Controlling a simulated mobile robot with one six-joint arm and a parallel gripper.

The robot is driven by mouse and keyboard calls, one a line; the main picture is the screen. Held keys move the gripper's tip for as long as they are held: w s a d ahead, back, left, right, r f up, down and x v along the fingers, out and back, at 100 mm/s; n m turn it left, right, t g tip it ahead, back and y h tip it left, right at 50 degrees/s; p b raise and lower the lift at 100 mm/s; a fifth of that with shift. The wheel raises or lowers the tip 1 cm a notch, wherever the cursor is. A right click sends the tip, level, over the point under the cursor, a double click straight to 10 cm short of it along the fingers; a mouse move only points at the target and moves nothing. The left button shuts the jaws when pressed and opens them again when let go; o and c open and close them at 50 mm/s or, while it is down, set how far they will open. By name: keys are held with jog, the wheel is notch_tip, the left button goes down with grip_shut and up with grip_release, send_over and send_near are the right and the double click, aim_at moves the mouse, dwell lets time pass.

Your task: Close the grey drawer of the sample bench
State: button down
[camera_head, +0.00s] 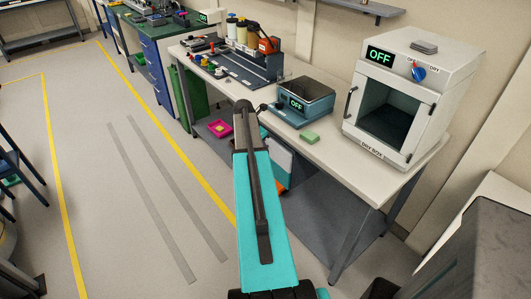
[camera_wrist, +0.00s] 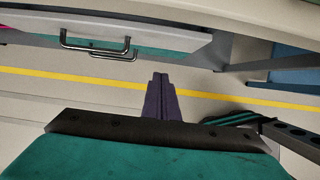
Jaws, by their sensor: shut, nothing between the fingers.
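The grey drawer front (camera_wrist: 150,30) shows at the upper left of the wrist view, below the bench's edge, with metal bar handles (camera_wrist: 95,45) in front of it. My gripper (camera_wrist: 160,78) is shut and empty, with its dark fingers together. In that view it is below and right of the handles, apart from them. The sample bench (camera_head: 335,155) has a pale top.
A dry box (camera_head: 398,105), a bath reading OFF (camera_head: 300,105) and a green block (camera_head: 309,138) stand on the bench. A pink tray (camera_head: 219,129) is low at its front, left of my arm. A bench leg (camera_head: 350,247) stands at right.

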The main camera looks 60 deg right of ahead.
jog(key=shift+v, duration=1.45)
